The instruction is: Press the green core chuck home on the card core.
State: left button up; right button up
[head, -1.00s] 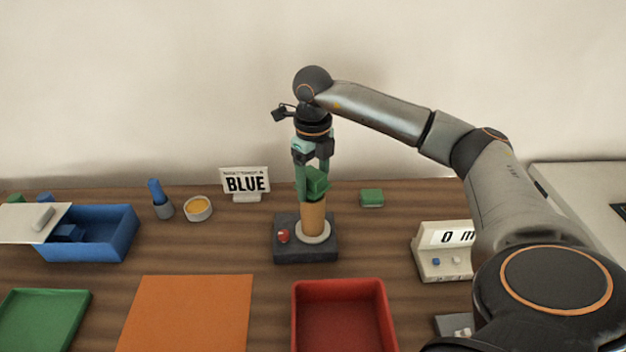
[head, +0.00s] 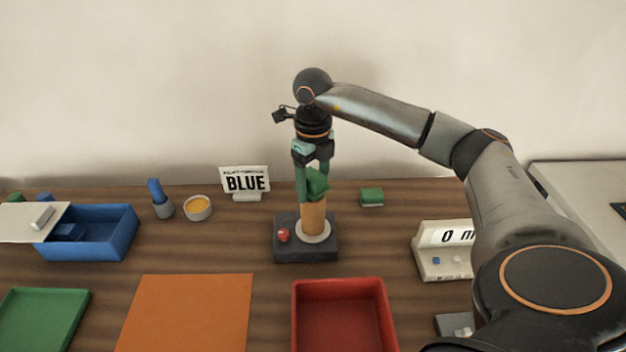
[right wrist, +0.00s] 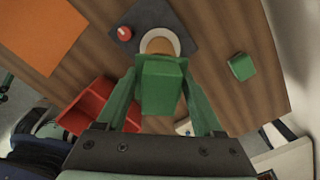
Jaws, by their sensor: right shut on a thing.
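The card core (head: 312,216) is a tan tube standing upright on a white disc on a dark square base (head: 306,252). The green core chuck (head: 317,184) sits at the top of the core. My right gripper (head: 312,182) points down and is shut on the chuck, which also shows between the fingers in the right wrist view (right wrist: 161,85). There the chuck hides most of the core (right wrist: 158,46). I cannot tell whether a gap is left between chuck and core. My left gripper is not in view.
A red knob (head: 283,236) is on the base. Behind are a BLUE sign (head: 246,182) and a second green block (head: 371,197). A red tray (head: 340,284) is in front, an orange mat (head: 187,315) front left, a blue box (head: 112,236) left, and a display box (head: 440,262) right.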

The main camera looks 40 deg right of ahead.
aim_at(313, 175)
jog(key=shift+r+p, duration=0.4)
jog(key=shift+r, duration=0.05)
jog(key=o, duration=1.4)
notch_tip(313, 175, up, 13)
jog(key=shift+f, duration=0.2)
